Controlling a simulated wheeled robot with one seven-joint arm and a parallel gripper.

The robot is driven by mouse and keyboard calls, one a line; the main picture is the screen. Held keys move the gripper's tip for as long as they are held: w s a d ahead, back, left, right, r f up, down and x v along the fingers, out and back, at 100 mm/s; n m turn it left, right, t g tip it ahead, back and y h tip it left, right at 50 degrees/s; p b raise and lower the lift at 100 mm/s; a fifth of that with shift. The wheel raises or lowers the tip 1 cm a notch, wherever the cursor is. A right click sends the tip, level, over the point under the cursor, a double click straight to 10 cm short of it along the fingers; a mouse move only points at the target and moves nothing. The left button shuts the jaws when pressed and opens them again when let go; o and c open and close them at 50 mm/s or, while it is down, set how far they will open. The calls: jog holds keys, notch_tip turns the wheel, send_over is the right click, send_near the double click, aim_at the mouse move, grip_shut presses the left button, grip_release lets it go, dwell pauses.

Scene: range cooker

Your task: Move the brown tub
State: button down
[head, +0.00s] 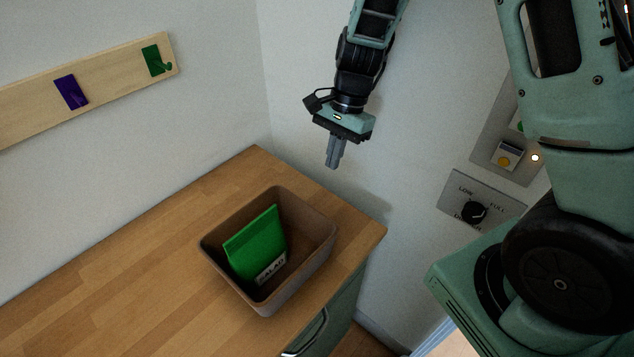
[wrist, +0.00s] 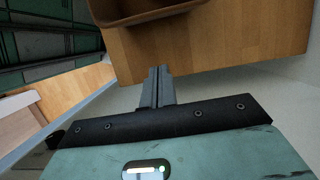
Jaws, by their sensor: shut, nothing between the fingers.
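The brown tub (head: 318,255) stands upright on the wooden counter near its right end. A green packet (head: 255,243) with a white label reading "SALAD" leans inside it. My gripper (head: 334,163) is shut and empty, in the air above and behind the tub, beyond the counter's far right edge, apart from the tub. In the wrist view the shut fingers (wrist: 157,78) point toward the counter. Part of the tub (wrist: 150,12) shows at the top of that view, cut off by the frame edge.
The counter (head: 90,290) is bare left of the tub. A hook board (head: 115,80) is on the left wall. A dial panel (head: 480,203) and a switch panel (head: 507,150) are on the right wall. A cabinet with a handle (head: 308,338) is below the counter.

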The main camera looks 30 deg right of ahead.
aim_at(255, 253)
jog(key=p+x, duration=0.1)
jog(key=x, duration=0.8)
jog(key=shift+d+f, duration=0.15)
jog(key=shift+f, duration=0.05)
jog(key=a, duration=0.1)
jog(key=s+a+p, duration=0.1)
jog(key=a, duration=0.1)
jog(key=shift+f+p, duration=0.15)
jog(key=shift+p, duration=0.15)
jog(key=shift+s+a+f, duration=0.15)
jog(key=shift+s+a, duration=0.1)
jog(key=shift+a, duration=0.25)
jog(key=shift+a, duration=0.2)
jog(key=s+a, duration=0.2)
jog(key=a, duration=0.3)
jog(key=s+a, duration=0.2)
jog(key=a, duration=0.2)
jog(key=s+a, duration=0.2)
jog(key=a, duration=0.3)
jog(key=shift+s+a+p, duration=0.15)
jog(key=shift+a+p, duration=0.2)
jog(key=shift+p, duration=0.05)
jog(key=shift+d, duration=0.1)
